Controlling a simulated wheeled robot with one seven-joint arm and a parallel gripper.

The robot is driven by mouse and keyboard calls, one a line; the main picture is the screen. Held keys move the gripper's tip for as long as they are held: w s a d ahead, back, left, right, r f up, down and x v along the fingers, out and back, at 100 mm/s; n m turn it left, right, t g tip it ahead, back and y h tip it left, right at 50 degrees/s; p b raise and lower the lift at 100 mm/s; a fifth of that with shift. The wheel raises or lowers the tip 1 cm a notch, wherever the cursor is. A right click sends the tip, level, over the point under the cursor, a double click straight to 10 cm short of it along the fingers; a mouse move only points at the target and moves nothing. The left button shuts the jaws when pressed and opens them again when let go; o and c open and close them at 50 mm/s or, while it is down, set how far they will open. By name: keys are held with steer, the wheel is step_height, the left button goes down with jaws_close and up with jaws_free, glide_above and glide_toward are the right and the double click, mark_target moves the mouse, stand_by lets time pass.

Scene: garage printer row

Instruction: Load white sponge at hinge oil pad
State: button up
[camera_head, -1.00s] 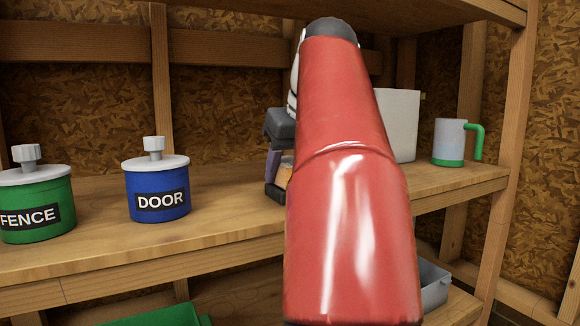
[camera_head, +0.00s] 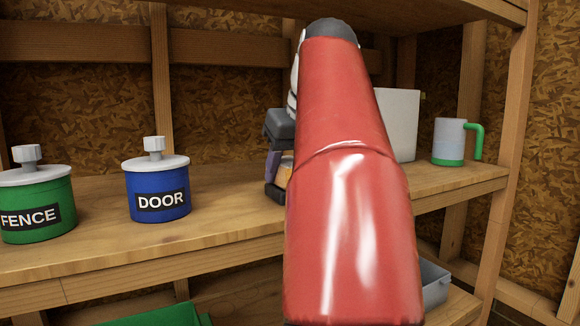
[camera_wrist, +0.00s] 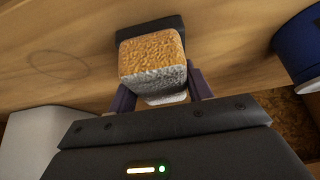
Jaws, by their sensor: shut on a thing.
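My gripper (camera_wrist: 161,92) is shut on a sponge block (camera_wrist: 152,54), with a purple finger on each side. The block has an orange-brown rough face and a pale grey-white face. A dark piece (camera_wrist: 150,29) shows right behind the block in the wrist view; I cannot tell whether they touch. In the head view my gripper (camera_head: 272,163) is low over the shelf, partly hidden by my red arm. A sliver of the sponge (camera_head: 287,174) shows beside the finger. A blue pot labelled DOOR (camera_head: 157,187) and a green pot labelled FENCE (camera_head: 36,206) stand left. No hinge label is visible.
The wooden shelf (camera_head: 100,258) is bare between the DOOR pot and my gripper. A white container (camera_head: 397,125) stands behind my arm. A white mug with green handle (camera_head: 450,142) stands right, near an upright post (camera_head: 508,150). A grey bin (camera_head: 433,284) sits below.

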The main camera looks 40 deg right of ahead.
mark_target(290, 159)
steer(key=shift+r+p, duration=1.15)
steer(key=shift+w+r, duration=0.1)
steer(key=shift+r, duration=2.2)
